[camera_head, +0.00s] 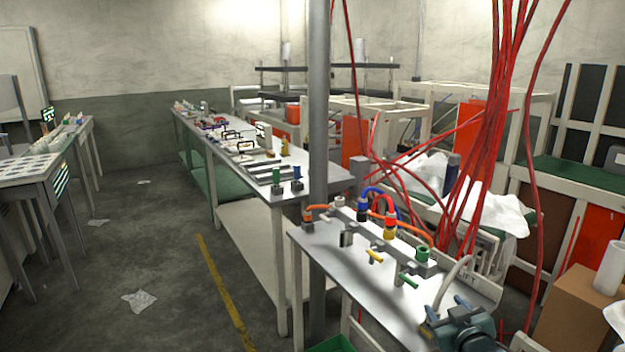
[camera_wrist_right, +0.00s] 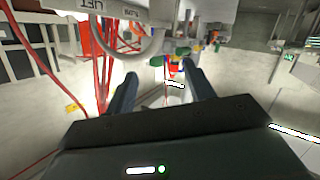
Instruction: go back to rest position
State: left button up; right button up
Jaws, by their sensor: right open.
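My right gripper (camera_head: 462,318) shows as a dark shape at the lower right of the head view, by the near corner of the metal table (camera_head: 345,262). In the right wrist view its two dark fingers (camera_wrist_right: 160,83) stand apart with nothing between them. Coloured fittings show beyond the fingertips, apart from them. My left gripper is in neither view. The task names no object.
The metal table carries blue and red hoses (camera_head: 380,205) and a green knob (camera_head: 422,254). Red cables (camera_head: 490,130) hang close by. A grey post (camera_head: 318,120) rises beside the table. A cardboard box (camera_head: 575,310) stands at right. The floor at left is mostly clear.

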jog(key=s+a+f+g+y, duration=0.1)
jog(key=s+a+f, duration=0.3)
jog(key=s+f, duration=0.25)
jog(key=s+a+f+g+y, duration=0.1)
jog(key=s+a+f, duration=0.35)
jog(key=s, duration=0.35)
jog(key=s+a+f+g, duration=0.1)
jog(key=s+a, duration=0.2)
jog(key=s, duration=0.5)
jog(key=s+a+f+g+y, duration=0.1)
jog(key=s+a+f, duration=0.1)
jog(key=s, duration=0.7)
jog(key=shift+s+a+f+m+g, duration=0.3)
jog(key=shift+a+g, duration=0.1)
jog(key=shift+a, duration=0.25)
